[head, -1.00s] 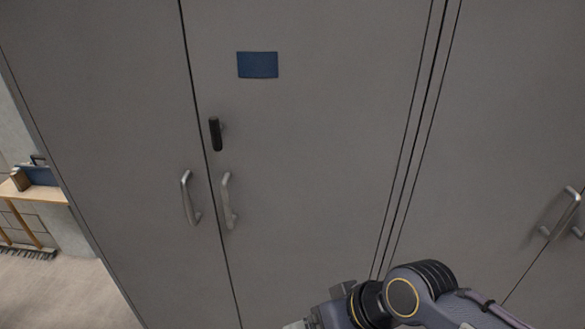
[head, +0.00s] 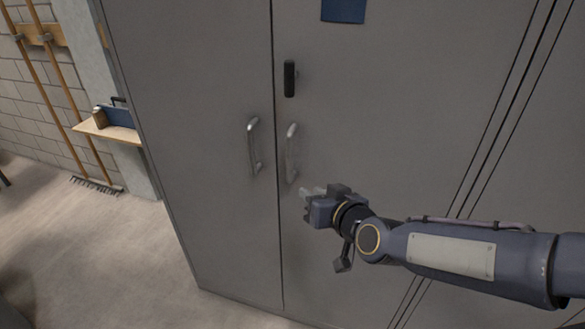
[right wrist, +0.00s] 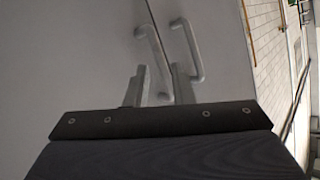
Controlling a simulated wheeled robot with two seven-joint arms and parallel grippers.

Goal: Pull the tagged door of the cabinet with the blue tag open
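The blue tag (head: 343,10) sits high on the grey right-hand door (head: 390,110) of the cabinet, cut by the top edge of the head view. That door's silver bar handle (head: 291,150) stands beside the seam. My right gripper (head: 304,192) is just below and right of this handle, pointing at the door. In the right wrist view its two fingers (right wrist: 158,88) are apart, and one end of the tagged door's handle (right wrist: 152,50) shows between them, beyond the tips; I cannot tell whether they touch. The door is shut. My left gripper is out of view.
The neighbouring left door has its own handle (head: 254,145), close across the seam. A black latch (head: 290,78) is above the tagged door's handle. A wooden shelf (head: 110,131) and a rake (head: 97,185) stand at the left wall. The floor (head: 120,260) at left is clear.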

